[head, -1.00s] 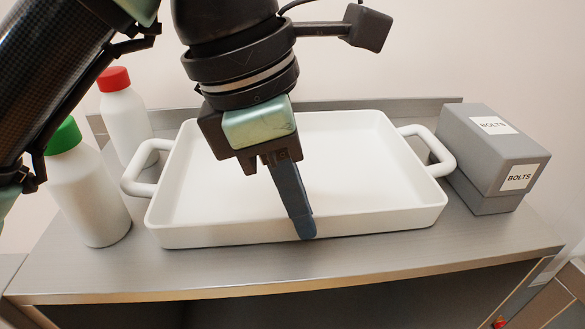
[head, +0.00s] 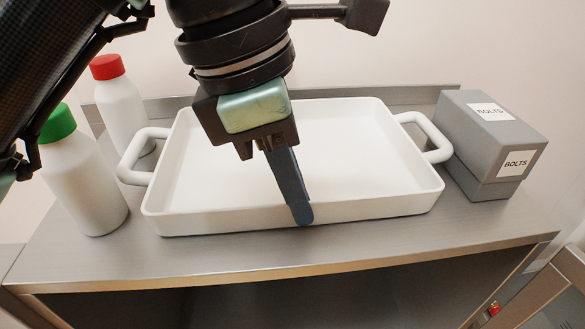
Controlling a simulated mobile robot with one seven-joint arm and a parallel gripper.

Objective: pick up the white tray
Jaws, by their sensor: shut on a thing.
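The white tray (head: 390,203) is a wide, shallow, empty rectangular dish with a loop handle at each end. It sits on the metal shelf and looks level. I cannot make out any gap under it. My gripper (head: 303,214) comes down from above at the middle of the tray's near wall and is shut on that wall. One dark blue finger shows in front of the wall, its tip near the tray's bottom edge. The other finger is hidden.
A green-capped white bottle (head: 80,185) and a red-capped one (head: 122,112) stand close to the left handle. A grey box labelled BOLTS (head: 478,150) stands close to the right handle. The shelf (head: 300,257) has a bare strip in front and a low lip behind.

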